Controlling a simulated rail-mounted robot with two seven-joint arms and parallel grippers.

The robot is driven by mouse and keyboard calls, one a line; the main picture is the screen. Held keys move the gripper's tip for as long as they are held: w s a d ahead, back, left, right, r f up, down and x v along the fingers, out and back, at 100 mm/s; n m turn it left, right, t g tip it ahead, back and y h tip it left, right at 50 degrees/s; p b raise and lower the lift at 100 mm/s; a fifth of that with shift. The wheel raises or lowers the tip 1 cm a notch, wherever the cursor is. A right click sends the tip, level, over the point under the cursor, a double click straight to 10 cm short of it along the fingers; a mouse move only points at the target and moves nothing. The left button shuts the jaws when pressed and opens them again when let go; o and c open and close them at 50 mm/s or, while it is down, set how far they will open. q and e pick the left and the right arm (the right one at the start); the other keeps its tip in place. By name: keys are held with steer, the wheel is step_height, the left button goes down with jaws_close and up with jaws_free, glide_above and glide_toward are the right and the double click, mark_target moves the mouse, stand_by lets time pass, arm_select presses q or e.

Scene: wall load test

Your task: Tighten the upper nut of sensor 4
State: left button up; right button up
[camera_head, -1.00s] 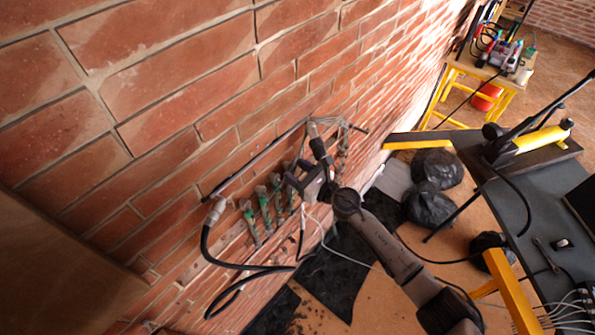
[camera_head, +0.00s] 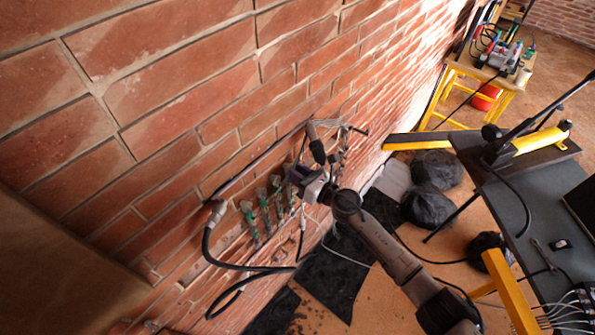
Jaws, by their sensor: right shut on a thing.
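A row of several sensors with green and grey bodies (camera_head: 264,208) is fixed on the brick wall, left of my right gripper. My right gripper (camera_head: 292,174) is at the right end of the visible row, close to the wall. It is shut on a small part that its jaws hide, apparently a sensor's upper nut. I cannot read a sensor number. Part of the row behind the gripper and wrist is hidden. My left gripper is not in view.
A dark pipe (camera_head: 255,163) runs along the wall above the sensors, with a black hose (camera_head: 207,245) hanging from its lower end. Black bags (camera_head: 437,170) lie on the floor. A dark table (camera_head: 515,200) with a yellow pump (camera_head: 541,140) stands at the right.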

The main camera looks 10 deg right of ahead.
steer(key=shift+m, duration=0.4)
steer(key=o, duration=0.9)
steer(key=shift+o, duration=0.2)
steer(key=v, duration=1.4)
